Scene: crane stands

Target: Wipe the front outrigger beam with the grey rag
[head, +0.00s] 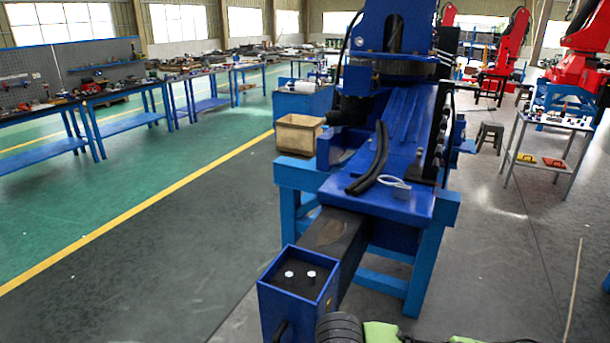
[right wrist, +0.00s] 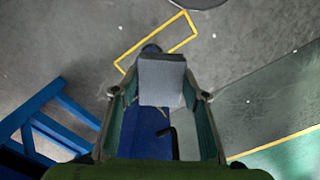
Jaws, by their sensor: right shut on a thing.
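The front outrigger beam (head: 335,232) is a dark bar that comes out from under the blue crane deck. It ends in a blue box (head: 290,303) with two bolts on its dark top. In the right wrist view, my right gripper (right wrist: 160,98) is shut on the grey rag (right wrist: 162,80), which shows as a grey block between the fingers. A blue surface with a black handle (right wrist: 166,132) lies beyond the gripper. I cannot tell if the rag touches anything there. My left gripper is in neither view.
A blue stand (head: 424,260) carries the crane. A tan bin (head: 298,134), a black hose (head: 370,165) and a white cable loop (head: 394,182) are at the deck. A small table (head: 546,126) stands right. The floor left of the beam is clear.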

